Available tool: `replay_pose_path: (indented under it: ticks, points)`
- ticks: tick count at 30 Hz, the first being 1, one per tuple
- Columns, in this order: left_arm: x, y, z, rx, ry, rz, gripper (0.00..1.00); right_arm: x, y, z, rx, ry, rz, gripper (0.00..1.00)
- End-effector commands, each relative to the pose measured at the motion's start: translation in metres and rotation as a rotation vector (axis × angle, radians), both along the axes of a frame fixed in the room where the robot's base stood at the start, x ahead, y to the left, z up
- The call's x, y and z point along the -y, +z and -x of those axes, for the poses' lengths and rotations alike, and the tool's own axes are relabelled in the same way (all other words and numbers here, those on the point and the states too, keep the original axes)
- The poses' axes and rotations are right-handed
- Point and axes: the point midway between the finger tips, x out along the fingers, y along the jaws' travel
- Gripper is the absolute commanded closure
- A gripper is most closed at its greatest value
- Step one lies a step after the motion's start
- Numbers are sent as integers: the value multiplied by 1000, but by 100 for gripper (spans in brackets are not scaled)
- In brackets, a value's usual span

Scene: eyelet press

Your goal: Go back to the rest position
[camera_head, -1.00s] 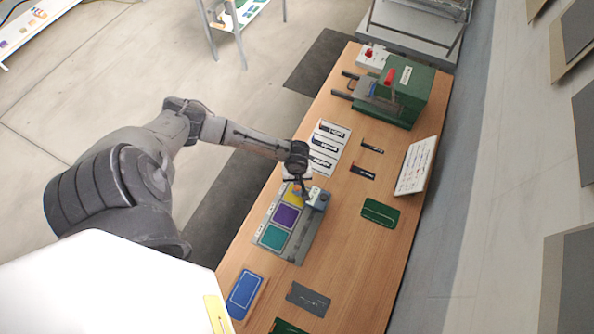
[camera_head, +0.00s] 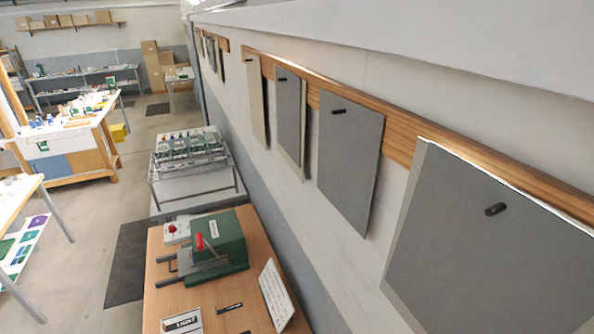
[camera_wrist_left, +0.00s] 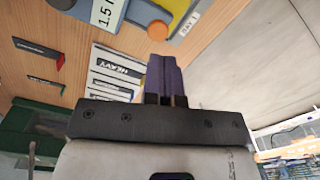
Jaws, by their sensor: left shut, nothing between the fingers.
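My left gripper (camera_wrist_left: 165,78) shows in the left wrist view. Its two dark fingers are pressed together and hold nothing. They point toward the grey labelled block (camera_wrist_left: 105,10) and the yellow piece (camera_wrist_left: 172,10) at the top of that view; I cannot tell the exact gap. Neither of my arms shows in the head view. My right gripper is in no view.
The green press (camera_head: 222,245) with a red knob stands on the wooden table (camera_head: 215,298) in the head view. Behind it is a rack (camera_head: 190,160). Grey boards (camera_head: 348,150) hang along the right wall. White label cards (camera_wrist_left: 112,70) lie on the table.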

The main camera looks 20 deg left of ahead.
Motion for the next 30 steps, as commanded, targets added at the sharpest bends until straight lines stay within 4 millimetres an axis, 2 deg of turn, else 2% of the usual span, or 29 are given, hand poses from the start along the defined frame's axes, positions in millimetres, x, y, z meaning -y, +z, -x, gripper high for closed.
replay_pose_path:
  ticks: [4, 7, 11, 14, 15, 17, 18, 19, 21, 24, 27, 30]
  points:
    - [-10, 1, 6, -48, -363, -57, 100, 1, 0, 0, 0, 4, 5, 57]
    - [-12, 10, 5, -77, -687, -122, 100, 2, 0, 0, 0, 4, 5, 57]
    - [-2, 46, -17, -66, -1117, -243, 100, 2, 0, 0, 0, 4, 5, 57]
    - [33, 92, -48, 11, -1420, -368, 100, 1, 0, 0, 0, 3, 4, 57]
    - [53, 113, -57, 54, -1517, -422, 100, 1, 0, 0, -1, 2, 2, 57]
    - [86, 142, -61, 130, -1618, -491, 100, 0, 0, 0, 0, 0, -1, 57]
    - [106, 161, -58, 190, -1642, -528, 100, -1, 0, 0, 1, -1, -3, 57]
    - [118, 172, -53, 233, -1634, -542, 100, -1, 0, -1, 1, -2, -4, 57]
    - [137, 193, -38, 322, -1557, -550, 100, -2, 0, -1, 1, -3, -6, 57]
    - [151, 209, -10, 416, -1421, -509, 100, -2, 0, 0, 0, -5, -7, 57]
    - [159, 205, 23, 443, -1303, -417, 100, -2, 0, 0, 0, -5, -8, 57]
    - [165, 186, 56, 409, -1218, -317, 100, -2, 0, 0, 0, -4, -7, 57]
